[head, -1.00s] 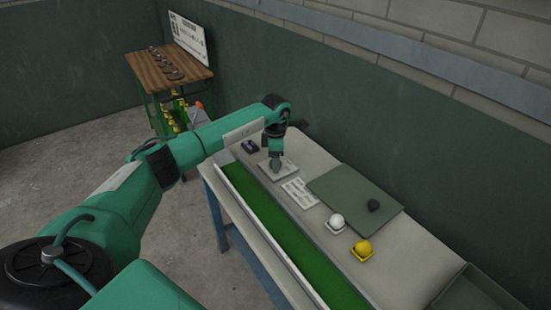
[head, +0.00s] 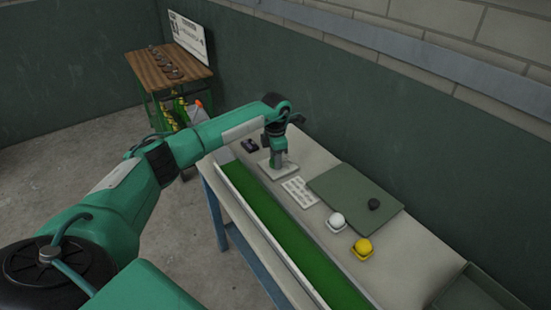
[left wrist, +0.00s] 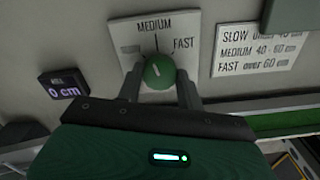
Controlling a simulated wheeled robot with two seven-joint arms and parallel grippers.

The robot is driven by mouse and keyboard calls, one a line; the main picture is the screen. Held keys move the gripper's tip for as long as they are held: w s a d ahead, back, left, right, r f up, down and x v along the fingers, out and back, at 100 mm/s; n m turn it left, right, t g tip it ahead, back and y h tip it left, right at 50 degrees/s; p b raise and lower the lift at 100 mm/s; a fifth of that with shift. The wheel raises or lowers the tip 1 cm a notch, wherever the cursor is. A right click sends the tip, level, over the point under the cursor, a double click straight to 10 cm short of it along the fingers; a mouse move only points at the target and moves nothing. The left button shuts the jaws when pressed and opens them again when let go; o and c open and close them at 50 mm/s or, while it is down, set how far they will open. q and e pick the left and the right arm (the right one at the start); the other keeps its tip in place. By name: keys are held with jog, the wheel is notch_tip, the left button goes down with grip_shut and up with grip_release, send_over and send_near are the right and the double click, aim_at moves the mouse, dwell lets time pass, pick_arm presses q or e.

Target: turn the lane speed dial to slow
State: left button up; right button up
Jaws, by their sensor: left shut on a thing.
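The speed dial is a round green knob (left wrist: 158,72) on a pale plate (left wrist: 124,32) marked MEDIUM at the top and FAST at the right in the left wrist view. The left part of the plate is partly hidden. The white mark on the knob points up and slightly left, near the MEDIUM line. My left gripper (left wrist: 160,84) is shut on the knob, a finger at each side. In the head view my left gripper (head: 277,160) stands over the dial plate (head: 264,167) on the bench. My right gripper is not in view.
A small display (left wrist: 63,86) reads 0 cm beside the dial. A card (left wrist: 262,48) lists SLOW, MEDIUM and FAST. The green turf lane (head: 262,217) runs along the bench front.

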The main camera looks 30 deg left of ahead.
pick_arm(q)
jog(key=n, duration=0.3)
jog(key=shift+r+n, duration=0.1)
jog(key=shift+n, duration=1.3)
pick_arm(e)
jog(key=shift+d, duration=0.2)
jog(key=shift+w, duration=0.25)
pick_arm(q)
jog(key=o, duration=0.8)
jog(key=shift+o, duration=1)
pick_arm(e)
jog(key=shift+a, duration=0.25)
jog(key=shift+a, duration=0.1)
